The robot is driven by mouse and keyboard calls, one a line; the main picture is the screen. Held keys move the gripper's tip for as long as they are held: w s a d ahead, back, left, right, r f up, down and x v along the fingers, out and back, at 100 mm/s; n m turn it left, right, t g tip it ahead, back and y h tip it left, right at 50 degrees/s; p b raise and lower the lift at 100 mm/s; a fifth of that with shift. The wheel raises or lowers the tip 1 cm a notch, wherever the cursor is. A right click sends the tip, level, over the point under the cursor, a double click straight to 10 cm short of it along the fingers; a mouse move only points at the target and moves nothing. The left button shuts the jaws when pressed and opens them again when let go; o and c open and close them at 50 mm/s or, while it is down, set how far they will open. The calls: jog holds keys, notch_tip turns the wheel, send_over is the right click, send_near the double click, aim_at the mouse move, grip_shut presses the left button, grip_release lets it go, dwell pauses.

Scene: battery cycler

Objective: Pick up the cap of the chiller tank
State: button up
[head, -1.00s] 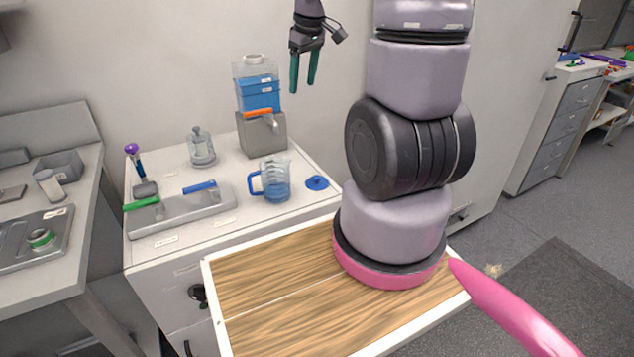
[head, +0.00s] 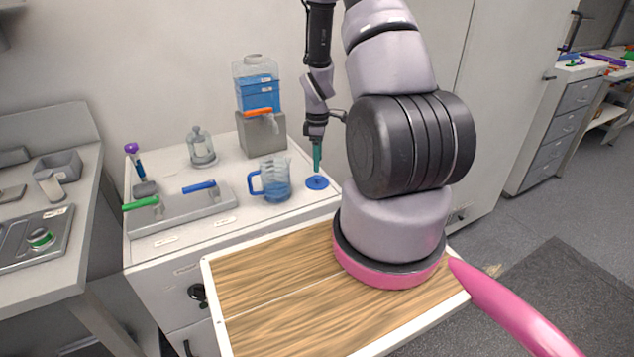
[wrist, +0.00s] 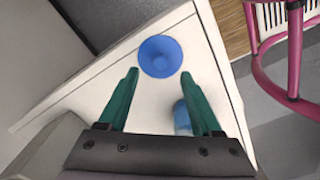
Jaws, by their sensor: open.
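The blue round cap (head: 317,183) lies flat on the white cabinet top, to the right of the blue-handled jug. In the wrist view the cap (wrist: 160,56) lies ahead of the fingertips, between their lines, with a raised knob in its middle. My gripper (head: 317,168) points down just above the cap in the head view. In the wrist view my gripper (wrist: 160,74) has its green fingers apart and nothing between them. The chiller tank (head: 257,86), clear with blue liquid, stands on a grey block at the back.
The jug (head: 276,180) with blue liquid stands close left of the cap. A glass jar (head: 201,147) and a grey tray (head: 183,211) with coloured-handled valves are farther left. The cabinet's right edge is near the cap. A wooden board (head: 270,290) lies in front.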

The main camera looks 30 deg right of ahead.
aim_at(317, 176)
notch_tip(317, 176, down, 5)
jog(key=shift+a+f, duration=0.1)
jog(key=shift+f, duration=0.1)
grip_shut()
